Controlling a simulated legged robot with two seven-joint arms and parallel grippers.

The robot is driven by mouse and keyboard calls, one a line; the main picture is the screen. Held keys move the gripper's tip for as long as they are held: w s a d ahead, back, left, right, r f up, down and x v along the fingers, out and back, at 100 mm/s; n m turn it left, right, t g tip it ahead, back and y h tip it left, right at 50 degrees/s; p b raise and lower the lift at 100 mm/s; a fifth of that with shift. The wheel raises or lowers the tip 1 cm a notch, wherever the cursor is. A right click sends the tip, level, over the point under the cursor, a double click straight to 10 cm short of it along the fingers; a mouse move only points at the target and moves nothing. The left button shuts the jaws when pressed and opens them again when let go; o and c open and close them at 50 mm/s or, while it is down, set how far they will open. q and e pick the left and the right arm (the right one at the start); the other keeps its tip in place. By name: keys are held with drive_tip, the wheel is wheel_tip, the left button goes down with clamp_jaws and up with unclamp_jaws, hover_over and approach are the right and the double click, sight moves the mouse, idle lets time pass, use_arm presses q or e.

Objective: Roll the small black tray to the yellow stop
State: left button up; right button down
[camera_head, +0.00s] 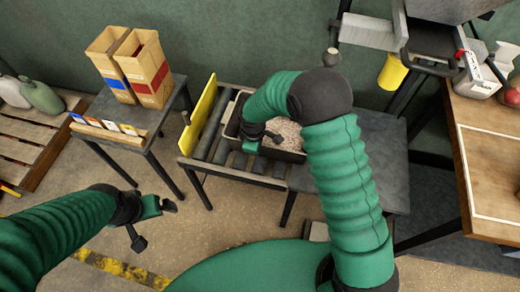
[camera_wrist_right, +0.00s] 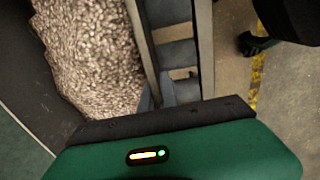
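The small black tray (camera_head: 291,155), full of pale grain, sits on the roller track. The yellow stop (camera_head: 197,115) stands upright at the track's left end, with bare rollers between it and the tray. My right gripper (camera_head: 262,142) is low at the tray's near left part, partly hidden by its own wrist. In the right wrist view the tray wall (camera_wrist_right: 143,45) runs down to the fingertips, which are mostly hidden by the gripper body; I cannot tell whether they grip it. My left gripper (camera_head: 153,222) is open and empty, over the floor left of the track.
A grey side table (camera_head: 125,115) at the left holds two paper bags (camera_head: 145,70) and a row of small packets. A wooden bench (camera_head: 480,150) is at the right. A flat grey table top (camera_head: 380,150) adjoins the rollers' right end.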

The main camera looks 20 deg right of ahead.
drive_tip(key=shift+w+a+f, duration=0.1)
drive_tip(key=shift+w+a, duration=0.2)
drive_tip(key=shift+a, duration=0.35)
drive_tip(key=shift+w+a+f, duration=0.1)
drive_tip(key=shift+w+a, duration=0.25)
drive_tip(key=shift+a, duration=0.3)
drive_tip(key=shift+w+a, duration=0.3)
drive_tip(key=shift+a, duration=0.35)
drive_tip(key=shift+w+a, duration=0.2)
drive_tip(key=shift+a, duration=0.1)
drive_tip(key=shift+w+a, duration=0.5)
drive_tip(key=shift+a, duration=0.4)
drive_tip(key=shift+w+a, duration=0.5)
drive_tip(key=shift+a, duration=0.35)
drive_tip(key=shift+w+a, duration=0.5)
drive_tip(key=shift+a, duration=0.4)
drive_tip(key=c, duration=1.6)
unclamp_jaws()
drive_tip(key=shift+w, duration=0.15)
drive_tip(key=shift+o, duration=0.2)
drive_tip(key=shift+r, duration=0.1)
drive_tip(key=shift+r, duration=0.1)
